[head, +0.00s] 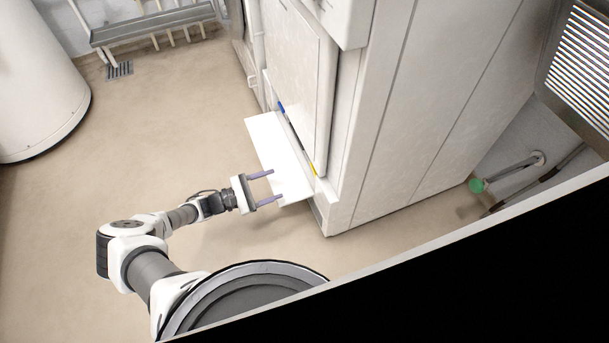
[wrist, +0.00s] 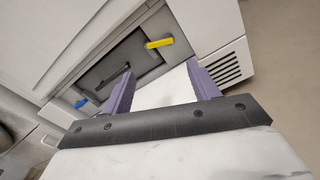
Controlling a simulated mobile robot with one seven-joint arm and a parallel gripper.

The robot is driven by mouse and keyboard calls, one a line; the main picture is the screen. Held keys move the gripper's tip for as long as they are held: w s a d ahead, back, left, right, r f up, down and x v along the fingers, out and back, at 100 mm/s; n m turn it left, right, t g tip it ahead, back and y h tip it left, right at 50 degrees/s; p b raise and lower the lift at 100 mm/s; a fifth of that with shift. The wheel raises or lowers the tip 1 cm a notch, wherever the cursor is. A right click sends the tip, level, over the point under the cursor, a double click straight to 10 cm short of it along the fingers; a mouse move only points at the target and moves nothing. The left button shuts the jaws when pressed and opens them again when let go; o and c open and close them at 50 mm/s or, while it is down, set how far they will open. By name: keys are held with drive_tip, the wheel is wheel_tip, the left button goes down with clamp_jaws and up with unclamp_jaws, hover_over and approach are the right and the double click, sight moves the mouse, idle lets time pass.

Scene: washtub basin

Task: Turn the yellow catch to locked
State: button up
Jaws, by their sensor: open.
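The yellow catch (wrist: 159,43) is a short bar in the wrist view, sticking out at the upper right of a dark recessed panel (wrist: 120,62) low on the white cabinet. In the head view only a small yellow piece of it (head: 313,169) shows beside the cabinet door. My gripper (wrist: 162,82) is open and empty, its two purple fingers spread and pointing toward the panel. The catch lies beyond the fingertips, apart from them. In the head view my gripper (head: 277,186) is over a white flap that stands out from the cabinet.
A blue catch (wrist: 81,104) is at the panel's other end. The white flap (head: 266,137) sticks out below the recess. A vent grille (wrist: 222,66) is right of the panel. The floor (head: 150,100) left of the cabinet is clear; a white cylinder (head: 35,80) stands far left.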

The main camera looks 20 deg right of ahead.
drive_tip(key=d+b, duration=0.1)
drive_tip(key=d, duration=1.1)
drive_tip(key=shift+w, duration=0.15)
drive_tip(key=shift+a, duration=0.1)
